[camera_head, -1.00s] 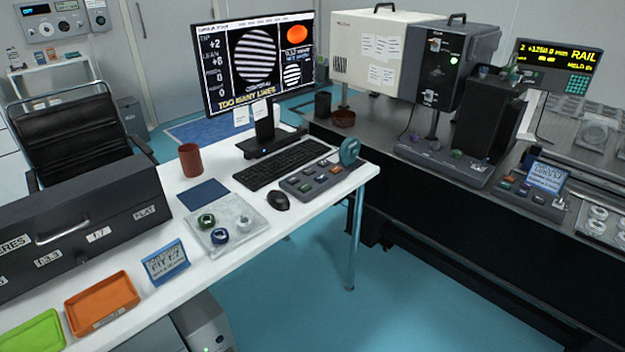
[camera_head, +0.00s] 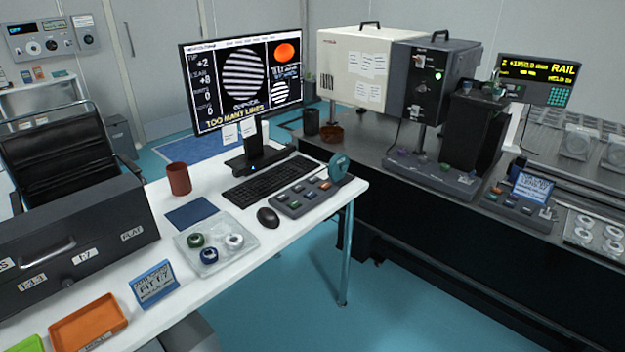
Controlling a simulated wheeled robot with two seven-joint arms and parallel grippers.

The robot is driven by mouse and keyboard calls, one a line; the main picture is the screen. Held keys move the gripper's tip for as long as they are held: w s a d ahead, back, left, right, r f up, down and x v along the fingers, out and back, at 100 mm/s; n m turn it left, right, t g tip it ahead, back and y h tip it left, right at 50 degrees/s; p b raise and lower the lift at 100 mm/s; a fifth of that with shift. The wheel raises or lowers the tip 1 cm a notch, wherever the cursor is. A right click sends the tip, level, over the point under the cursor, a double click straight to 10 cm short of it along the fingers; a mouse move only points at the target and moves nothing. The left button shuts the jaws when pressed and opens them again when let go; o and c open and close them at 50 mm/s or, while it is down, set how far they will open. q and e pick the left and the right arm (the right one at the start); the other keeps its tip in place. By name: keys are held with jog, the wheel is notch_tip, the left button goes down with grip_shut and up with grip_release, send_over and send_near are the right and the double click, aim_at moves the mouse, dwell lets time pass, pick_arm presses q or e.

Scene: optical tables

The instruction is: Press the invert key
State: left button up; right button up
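A grey key pad (camera_head: 305,195) with several coloured keys, one of them orange, lies on the white desk in front of the keyboard. A second key pad (camera_head: 516,206) with coloured keys sits on the dark optical table at the right, by a blue sign. The labels are too small to read, so I cannot tell which key is the invert key. The monitor (camera_head: 243,82) shows striped discs, an orange spot and the words "TOO MANY LINES". Neither of my grippers is in view.
A keyboard (camera_head: 271,180), mouse (camera_head: 268,217), red-brown cup (camera_head: 178,179) and clear tray with rings (camera_head: 190,240) are on the desk. A teal round object (camera_head: 338,167) stands at the key pad's back right. Open floor (camera_head: 375,315) lies before the optical table.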

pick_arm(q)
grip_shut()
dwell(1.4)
